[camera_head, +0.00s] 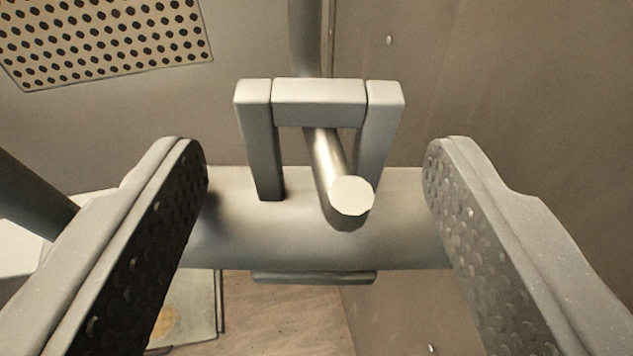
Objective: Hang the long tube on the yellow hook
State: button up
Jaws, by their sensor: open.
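A grey tube (232,232) lies crosswise in the middle of the camera_head view. A square loop handle (318,100) stands up from its top. A pale metal peg with a round flat end (350,196) passes through the loop, under its top bar, and points toward me. I cannot tell whether the bar bears on the peg. I see no yellow on it. My gripper (316,165) is open. Its two studded fingers stand left and right of the handle, apart from it. The tube's ends are hidden behind the fingers or out of sight.
A grey upright post (306,38) rises behind the handle. A perforated panel (105,40) is at the upper left. A plain wall panel (500,90) fills the right. A dark bar (35,190) slants at the left edge. Brownish floor (285,315) shows below the tube.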

jog(key=b+v, duration=0.2)
jog(key=v, duration=0.9)
jog(key=shift+s, duration=0.2)
